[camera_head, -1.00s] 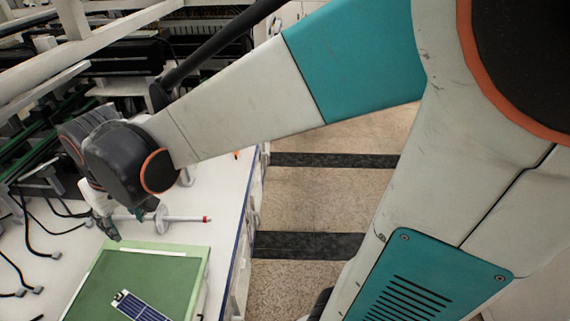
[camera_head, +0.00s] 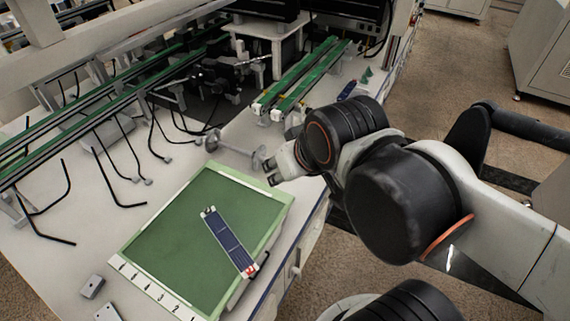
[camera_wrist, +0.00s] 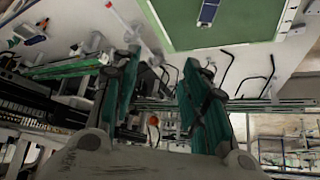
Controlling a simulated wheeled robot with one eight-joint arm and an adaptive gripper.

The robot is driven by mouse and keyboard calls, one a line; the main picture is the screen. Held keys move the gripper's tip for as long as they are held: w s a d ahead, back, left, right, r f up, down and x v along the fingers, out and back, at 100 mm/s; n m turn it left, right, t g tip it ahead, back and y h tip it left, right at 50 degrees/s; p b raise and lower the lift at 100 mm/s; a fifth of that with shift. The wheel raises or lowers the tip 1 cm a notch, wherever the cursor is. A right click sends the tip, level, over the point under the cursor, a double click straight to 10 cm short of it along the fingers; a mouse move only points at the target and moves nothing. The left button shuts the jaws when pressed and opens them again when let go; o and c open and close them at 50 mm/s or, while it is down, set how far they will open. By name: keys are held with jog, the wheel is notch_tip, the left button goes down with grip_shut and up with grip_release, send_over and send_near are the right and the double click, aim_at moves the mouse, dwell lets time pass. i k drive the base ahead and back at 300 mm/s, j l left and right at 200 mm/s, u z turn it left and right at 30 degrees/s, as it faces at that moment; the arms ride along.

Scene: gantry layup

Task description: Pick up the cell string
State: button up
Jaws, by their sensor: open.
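The cell string (camera_head: 229,242) is a narrow dark blue strip with pale ends. It lies flat and at a slant on the green board (camera_head: 180,228), towards its right front side. Part of the strip also shows at the top edge of the wrist view (camera_wrist: 208,12). My gripper (camera_head: 271,172) is beyond the far right corner of the board, apart from the strip. In the wrist view my gripper's two teal fingers (camera_wrist: 161,60) are spread, with nothing held between them.
A white rod with round discs (camera_head: 236,150) lies beyond the board, close to my gripper. Green conveyor rails (camera_head: 300,78) stand behind it. Black bent rods (camera_head: 112,175) line the left. Small grey blocks (camera_head: 92,286) sit at the front left. A small dark blue piece (camera_head: 347,90) lies farther back.

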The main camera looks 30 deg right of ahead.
aim_at(240, 258)
jog(key=u, duration=0.45)
jog(key=l+u, duration=0.25)
jog(key=u, duration=0.15)
jog(key=l+u, duration=0.25)
jog(key=u, duration=0.2)
jog(key=k+l+u, duration=0.1)
jog(key=l+u, duration=0.15)
jog(key=u, duration=0.15)
jog(key=k+l+u, duration=0.1)
jog(key=u, duration=0.3)
jog(key=k+l+u, duration=0.1)
jog(key=k+l, duration=0.2)
jog(key=l, duration=0.25)
jog(key=k+l+u, duration=0.15)
jog(key=k+l, duration=0.2)
jog(key=l, duration=0.15)
